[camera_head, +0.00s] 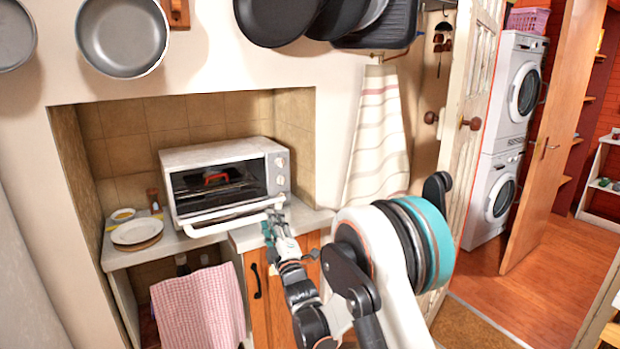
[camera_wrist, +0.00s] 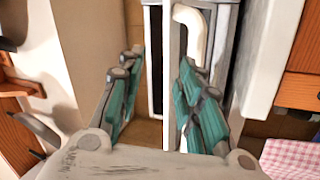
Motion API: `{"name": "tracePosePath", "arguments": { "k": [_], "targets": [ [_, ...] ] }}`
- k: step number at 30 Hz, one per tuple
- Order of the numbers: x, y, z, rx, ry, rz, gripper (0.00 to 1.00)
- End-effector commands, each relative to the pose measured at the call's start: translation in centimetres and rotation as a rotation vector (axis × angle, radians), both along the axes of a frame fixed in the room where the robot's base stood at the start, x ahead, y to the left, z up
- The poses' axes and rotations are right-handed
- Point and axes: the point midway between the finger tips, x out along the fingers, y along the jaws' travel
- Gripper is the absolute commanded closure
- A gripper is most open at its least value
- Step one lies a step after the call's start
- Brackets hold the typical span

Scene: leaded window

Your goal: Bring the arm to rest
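My arm reaches from the lower right of the head view toward a white toaster oven (camera_head: 222,157) in the tiled niche. My gripper (camera_head: 272,222), with teal finger pads, is just in front of the right end of the oven's door handle (camera_head: 235,215). In the wrist view my gripper (camera_wrist: 159,62) has its two fingers apart, with nothing seen held between them. The pale handle (camera_wrist: 190,30) shows beyond the right finger. I cannot tell whether a finger touches the oven.
A counter (camera_head: 180,243) holds stacked plates (camera_head: 137,232) left of the oven. A wooden cabinet (camera_head: 258,287) and a checked pink cloth (camera_head: 198,308) are below. Pans (camera_head: 122,35) and a striped towel (camera_head: 378,135) hang above and right. Open floor (camera_head: 540,300) lies through the doorway.

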Motion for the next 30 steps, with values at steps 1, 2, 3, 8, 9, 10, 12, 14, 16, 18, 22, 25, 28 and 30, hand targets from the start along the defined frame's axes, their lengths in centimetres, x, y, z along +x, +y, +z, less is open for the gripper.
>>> {"name": "tracePosePath", "arguments": {
  "k": [1, 2, 3, 8, 9, 10, 12, 14, 16, 18, 22, 25, 28, 30],
  "targets": [
    [0.1, -1.3, 1.4, 0.017, 0.044, -0.008, 0.67],
    [0.1, -1.9, 2.0, 0.028, 0.073, -0.01, 0.67],
    [0.1, -2.7, 2.8, 0.044, 0.11, -0.014, 0.67],
    [-0.6, -6.2, 5.6, 0.111, 0.256, -0.038, 0.67],
    [-0.9, -7.2, 6.2, 0.13, 0.292, -0.047, 0.67],
    [-1.3, -7.9, 6.7, 0.144, 0.319, -0.053, 0.67],
    [-2.1, -9.4, 7.6, 0.177, 0.382, -0.068, 0.67],
    [-3.0, -10.9, 8.3, 0.208, 0.434, -0.082, 0.67],
    [-4.2, -12.4, 8.9, 0.244, 0.495, -0.101, 0.67],
    [-5.6, -14.1, 9.5, 0.283, 0.554, -0.121, 0.67],
    [-8.6, -17.0, 10.2, 0.356, 0.662, -0.164, 0.67],
    [-11.3, -19.1, 10.4, 0.415, 0.743, -0.201, 0.67],
    [-14.3, -21.1, 10.4, 0.477, 0.822, -0.241, 0.67],
    [-16.6, -22.5, 10.2, 0.522, 0.875, -0.271, 0.67]
  ]
}}
